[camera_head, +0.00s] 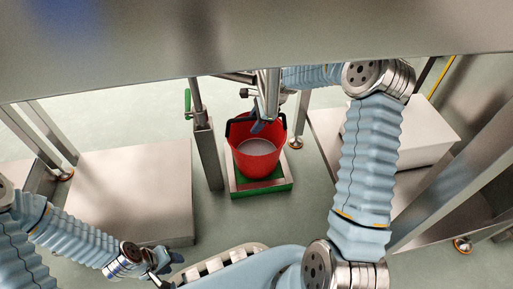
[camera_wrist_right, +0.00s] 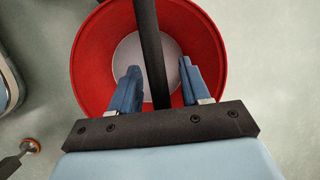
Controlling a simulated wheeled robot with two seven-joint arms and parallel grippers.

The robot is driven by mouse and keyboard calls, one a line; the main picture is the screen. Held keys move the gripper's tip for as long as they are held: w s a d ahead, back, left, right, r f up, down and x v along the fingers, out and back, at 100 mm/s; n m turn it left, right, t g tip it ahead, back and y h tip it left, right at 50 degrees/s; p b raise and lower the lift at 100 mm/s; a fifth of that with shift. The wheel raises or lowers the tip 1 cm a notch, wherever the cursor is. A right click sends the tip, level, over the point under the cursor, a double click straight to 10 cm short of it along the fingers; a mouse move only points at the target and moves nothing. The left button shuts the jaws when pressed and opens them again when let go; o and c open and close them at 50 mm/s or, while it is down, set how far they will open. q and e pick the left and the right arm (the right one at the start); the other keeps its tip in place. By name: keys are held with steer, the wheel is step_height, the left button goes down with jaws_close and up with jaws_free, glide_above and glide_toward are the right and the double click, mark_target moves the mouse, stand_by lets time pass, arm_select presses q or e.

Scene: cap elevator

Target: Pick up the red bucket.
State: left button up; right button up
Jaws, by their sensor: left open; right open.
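The red bucket (camera_head: 240,157) stands upright on a green-edged platform (camera_head: 262,188) in the head view, with pale contents inside. Its black handle (camera_head: 232,127) is partly hidden by my right gripper (camera_head: 259,125), which hangs over the bucket's far side. In the right wrist view the bucket (camera_wrist_right: 88,65) lies below my right gripper (camera_wrist_right: 158,66). The gripper's blue fingers are open, one on each side of a black bar (camera_wrist_right: 150,40) that looks like the handle. My left gripper (camera_head: 166,264) is open and empty at the lower left, away from the bucket.
A metal post with a green lever (camera_head: 187,101) stands just left of the bucket. A low metal box (camera_head: 135,195) is at left and a white box (camera_head: 405,135) at right. A metal beam (camera_head: 250,40) crosses the top. Some floor is clear around the platform.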

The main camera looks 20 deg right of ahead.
jaws_close()
stand_by(1.2)
steer(key=shift+r, duration=0.1)
